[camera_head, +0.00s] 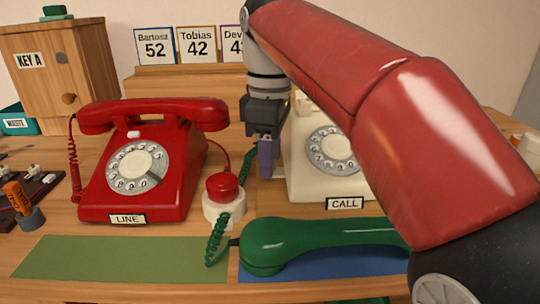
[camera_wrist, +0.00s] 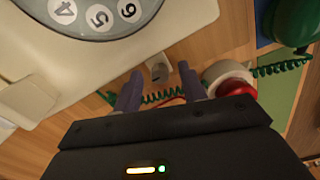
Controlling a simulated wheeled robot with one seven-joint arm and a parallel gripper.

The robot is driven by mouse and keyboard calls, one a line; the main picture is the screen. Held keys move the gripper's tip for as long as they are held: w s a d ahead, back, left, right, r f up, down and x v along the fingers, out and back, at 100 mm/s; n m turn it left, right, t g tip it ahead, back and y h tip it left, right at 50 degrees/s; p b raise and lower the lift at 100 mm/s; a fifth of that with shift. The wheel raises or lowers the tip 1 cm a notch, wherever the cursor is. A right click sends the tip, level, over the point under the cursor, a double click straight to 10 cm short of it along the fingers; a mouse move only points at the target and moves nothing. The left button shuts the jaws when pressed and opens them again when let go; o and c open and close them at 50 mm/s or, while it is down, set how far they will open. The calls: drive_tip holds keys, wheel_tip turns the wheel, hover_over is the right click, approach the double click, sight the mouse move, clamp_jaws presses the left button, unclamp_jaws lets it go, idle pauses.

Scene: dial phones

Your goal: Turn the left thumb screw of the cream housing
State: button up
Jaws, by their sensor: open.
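The cream housing (camera_head: 300,165) is a dial phone labelled CALL, partly hidden behind my arm. Its side edge and dial also show in the wrist view (camera_wrist: 185,25). A small pale knob (camera_wrist: 158,70), which looks like the left thumb screw, sticks out beside that edge. In the head view I cannot make the knob out. My gripper (camera_head: 268,158) points down at the left side of the cream housing. In the wrist view its two purple fingers (camera_wrist: 160,84) are apart, one on each side of the knob, with visible gaps. Whether the knob is at fingertip depth is unclear.
A red button on a cream base (camera_head: 222,188) stands just left of my gripper. A red LINE phone (camera_head: 110,190) is farther left. A green handset (camera_head: 310,240) lies in front on a blue mat (camera_head: 330,268). A green coiled cord (camera_wrist: 160,98) runs below the fingers.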

clamp_jaws()
